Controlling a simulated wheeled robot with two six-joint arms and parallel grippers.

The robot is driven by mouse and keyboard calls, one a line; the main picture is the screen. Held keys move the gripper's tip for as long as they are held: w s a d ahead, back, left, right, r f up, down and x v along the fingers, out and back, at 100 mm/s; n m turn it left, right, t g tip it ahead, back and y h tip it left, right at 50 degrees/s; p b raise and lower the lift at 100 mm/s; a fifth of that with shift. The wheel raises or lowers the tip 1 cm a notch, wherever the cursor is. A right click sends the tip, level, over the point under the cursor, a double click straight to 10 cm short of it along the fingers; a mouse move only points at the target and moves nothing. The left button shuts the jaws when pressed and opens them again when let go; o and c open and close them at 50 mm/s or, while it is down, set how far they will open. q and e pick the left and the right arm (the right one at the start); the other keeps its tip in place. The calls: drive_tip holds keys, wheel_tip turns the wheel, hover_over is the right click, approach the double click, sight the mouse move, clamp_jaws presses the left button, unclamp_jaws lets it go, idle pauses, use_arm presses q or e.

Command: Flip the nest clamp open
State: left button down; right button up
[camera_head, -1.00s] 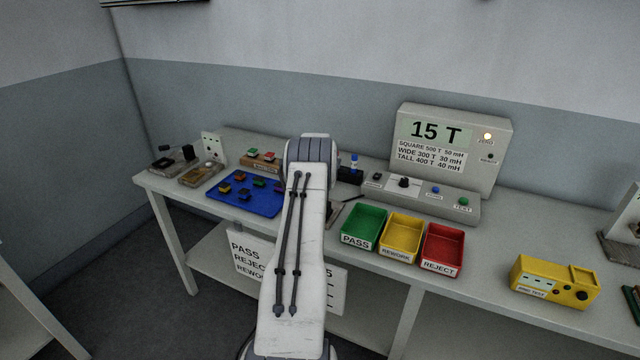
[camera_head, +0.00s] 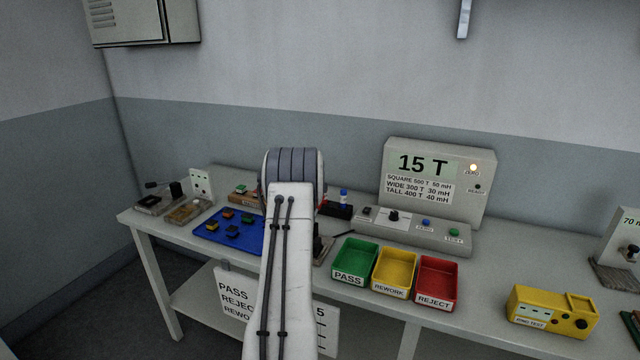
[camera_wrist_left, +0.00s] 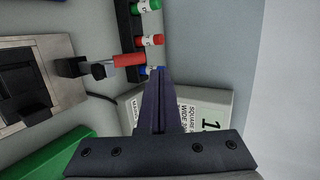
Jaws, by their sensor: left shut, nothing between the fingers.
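The nest clamp's red-tipped handle (camera_wrist_left: 130,60) shows in the left wrist view, joined to a dark pivot (camera_wrist_left: 78,67) at the edge of the grey metal nest (camera_wrist_left: 62,48). A black block sits on the nest. My left gripper (camera_wrist_left: 158,75) is shut and empty, its fingertips just right of the red handle tip; I cannot tell if they touch it. In the head view the nest (camera_head: 324,250) is partly hidden behind my left arm, and that gripper is hidden. The clamp's open or closed state is unclear. My right gripper is not in view.
A rack (camera_wrist_left: 127,25) with green, red and blue capped pieces stands close beside the handle. The green PASS tray (camera_head: 354,262), yellow REWORK tray (camera_head: 394,272) and red REJECT tray (camera_head: 437,283) stand right of the nest. The meter (camera_head: 440,180) stands behind; a blue mat (camera_head: 212,236) lies left.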

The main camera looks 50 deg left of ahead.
use_arm(q)
drive_tip(key=s+d+r, duration=0.2)
drive_tip(key=d+r, duration=0.1)
drive_tip(key=r, duration=0.2)
drive_tip(key=shift+s+d+r, duration=0.15)
drive_tip(key=shift+s+r, duration=0.2)
drive_tip(key=shift+r, duration=0.05)
